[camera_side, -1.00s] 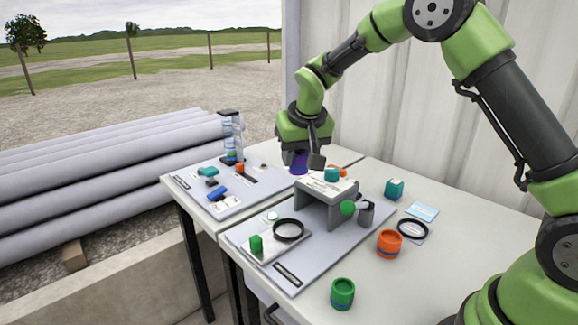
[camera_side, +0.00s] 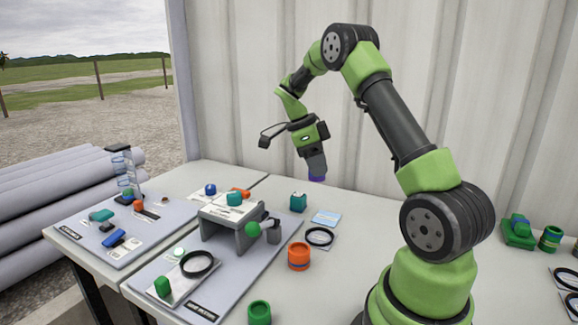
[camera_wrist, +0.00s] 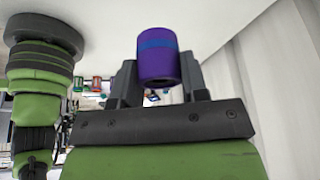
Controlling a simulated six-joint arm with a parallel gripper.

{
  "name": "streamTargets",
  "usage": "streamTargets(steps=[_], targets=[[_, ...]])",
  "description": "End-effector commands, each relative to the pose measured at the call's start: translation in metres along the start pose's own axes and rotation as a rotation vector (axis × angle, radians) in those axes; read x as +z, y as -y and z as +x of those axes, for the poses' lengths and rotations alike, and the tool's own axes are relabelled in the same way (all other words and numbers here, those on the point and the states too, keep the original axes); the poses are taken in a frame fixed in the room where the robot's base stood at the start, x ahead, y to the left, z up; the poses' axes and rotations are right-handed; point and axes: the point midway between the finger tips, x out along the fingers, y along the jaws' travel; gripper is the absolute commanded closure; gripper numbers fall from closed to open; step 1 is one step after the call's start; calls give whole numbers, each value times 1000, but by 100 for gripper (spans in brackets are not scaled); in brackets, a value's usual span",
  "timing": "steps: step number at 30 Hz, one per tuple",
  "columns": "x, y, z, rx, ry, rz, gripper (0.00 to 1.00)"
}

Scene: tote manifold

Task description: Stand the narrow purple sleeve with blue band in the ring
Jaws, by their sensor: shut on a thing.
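The purple sleeve with a blue band (camera_wrist: 158,62) is held between the two fingers of my gripper (camera_wrist: 158,84) in the wrist view. In the side view only its purple lower end (camera_side: 317,178) shows below my gripper (camera_side: 315,163), which points down above the back of the table. One black ring (camera_side: 197,264) lies on a pale plate at the front of the grey board. Another black ring (camera_side: 320,236) lies on a card on the table to the right. I cannot tell which ring the task means. Both rings look empty.
A grey bridge stand (camera_side: 232,213) carries a teal piece (camera_side: 234,198). An orange cup (camera_side: 299,256), a teal block (camera_side: 298,202) and a green cup (camera_side: 259,313) stand nearby. More green pieces (camera_side: 519,231) are at the far right. The table's back middle is clear.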

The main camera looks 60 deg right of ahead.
Motion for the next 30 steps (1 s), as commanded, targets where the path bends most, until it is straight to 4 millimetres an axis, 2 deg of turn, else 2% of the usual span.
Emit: streamTargets(steps=[3, 18, 30], targets=[[-16, 2, 5, 57, 1, 137, 87], [17, 0, 78, 57, -1, 127, 87], [27, 1, 102, 55, 0, 126, 87]])
